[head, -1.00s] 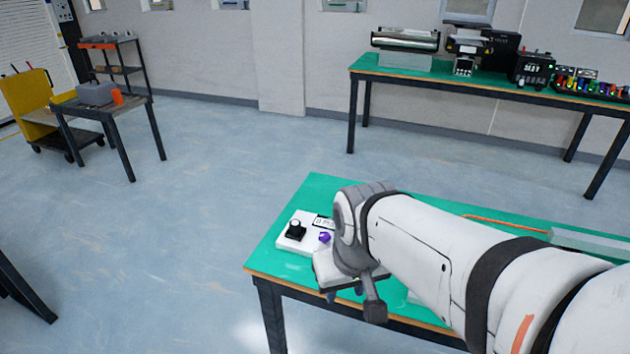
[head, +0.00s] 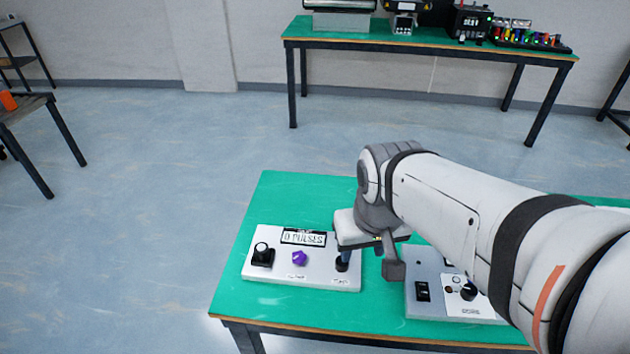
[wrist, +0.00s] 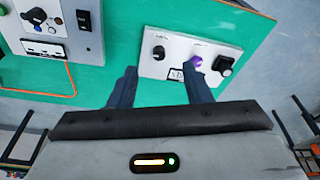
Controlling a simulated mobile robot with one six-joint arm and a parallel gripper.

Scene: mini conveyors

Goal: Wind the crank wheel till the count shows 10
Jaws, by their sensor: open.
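A white panel (head: 320,275) lies on the green table, with a display (head: 303,238) that reads 0 PULSES. At its left is a black wheel-like control with a pale top (head: 262,254), likely the crank wheel. A purple knob (head: 299,258) is in the middle and a black knob (head: 342,262) at the right. In the wrist view the panel appears turned around, with the black square-based control (wrist: 225,65) at right. My gripper (wrist: 160,66) is open and empty, above the panel's right side in the head view; its fingers partly hide the panel.
A second grey panel (head: 412,292) with a switch and dial is to the right, partly behind my arm. An orange cable (wrist: 70,75) lies on the table. The green table's left end (head: 240,300) is clear. Another table with devices (head: 430,42) stands at the back.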

